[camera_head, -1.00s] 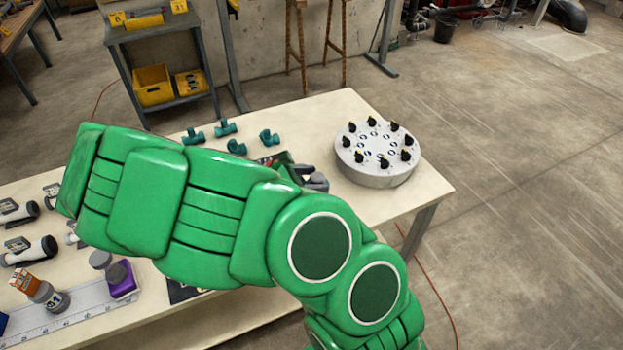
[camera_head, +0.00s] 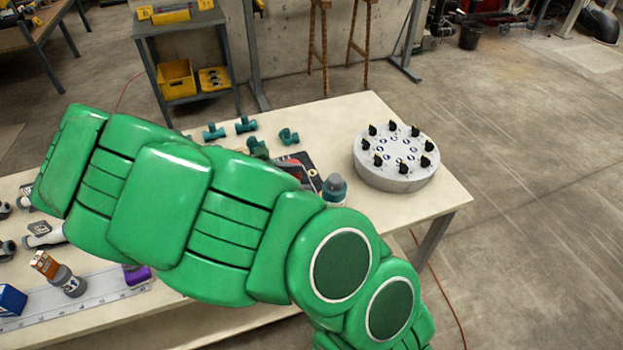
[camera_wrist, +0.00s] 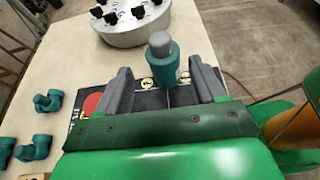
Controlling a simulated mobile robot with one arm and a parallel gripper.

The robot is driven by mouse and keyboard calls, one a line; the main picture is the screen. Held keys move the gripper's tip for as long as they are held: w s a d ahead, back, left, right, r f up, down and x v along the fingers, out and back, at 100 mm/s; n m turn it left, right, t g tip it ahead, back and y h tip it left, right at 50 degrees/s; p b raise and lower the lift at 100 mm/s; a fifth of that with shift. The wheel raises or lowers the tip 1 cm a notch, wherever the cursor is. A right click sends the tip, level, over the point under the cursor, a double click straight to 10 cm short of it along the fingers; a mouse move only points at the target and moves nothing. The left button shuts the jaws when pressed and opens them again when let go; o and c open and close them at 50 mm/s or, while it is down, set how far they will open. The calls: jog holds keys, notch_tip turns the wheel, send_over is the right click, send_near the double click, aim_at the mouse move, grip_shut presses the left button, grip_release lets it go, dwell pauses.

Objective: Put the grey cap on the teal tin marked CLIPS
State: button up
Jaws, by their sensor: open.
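The teal tin (camera_wrist: 163,71) stands upright on a dark printed mat in the wrist view, with a pale label at its right side that I cannot read. The grey cap (camera_wrist: 160,42) sits on top of the tin, seemingly upright and in line with it. In the head view the teal tin (camera_head: 334,194) and the grey cap (camera_head: 335,181) show just past my arm. My gripper (camera_wrist: 161,68) is open, with one finger at each side of the tin in the wrist view and gaps between. In the head view my gripper is hidden behind my arm.
A round grey turntable with black knobs (camera_head: 396,178) stands at the table's right end. Several teal pipe fittings (camera_head: 247,126) lie at the back of the table. A ruler-like strip (camera_head: 100,300) with small items lies at the front left. The dark mat (camera_wrist: 148,101) is under the tin.

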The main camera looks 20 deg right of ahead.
jog(key=shift+v, duration=1.05)
